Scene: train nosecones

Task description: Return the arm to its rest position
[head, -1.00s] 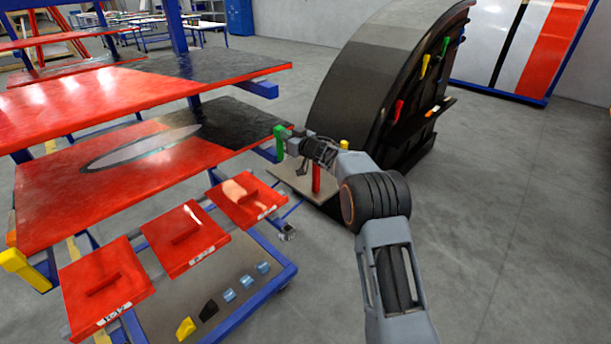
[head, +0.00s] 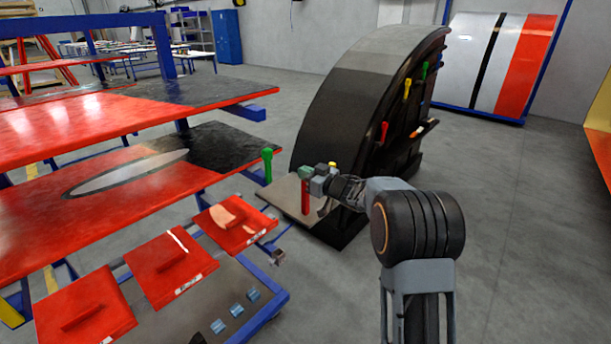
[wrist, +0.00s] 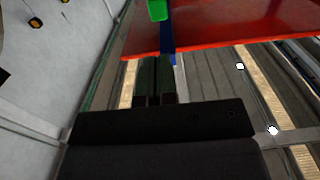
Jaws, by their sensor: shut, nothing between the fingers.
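My arm reaches from the lower right of the head view, bent at a dark ribbed joint. My gripper (head: 306,172) is at its left end, shut and empty. It appears over the small grey shelf (head: 283,196) at the foot of the dark curved nosecone (head: 345,95). A green-handled tool (head: 267,163) stands upright to the left of my gripper, with a gap between them in the picture. A red-handled tool (head: 305,198) stands just below the gripper. In the wrist view the closed fingers (wrist: 155,78) point toward a green piece (wrist: 158,10) at the top edge.
A blue-framed rack with large red panels (head: 110,190) fills the left. Small red plates with handles (head: 172,268) lie along its near side. Coloured tools (head: 384,130) hang on the nosecone's edge. A striped panel (head: 497,65) stands at the back wall. The floor (head: 530,220) at right is clear.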

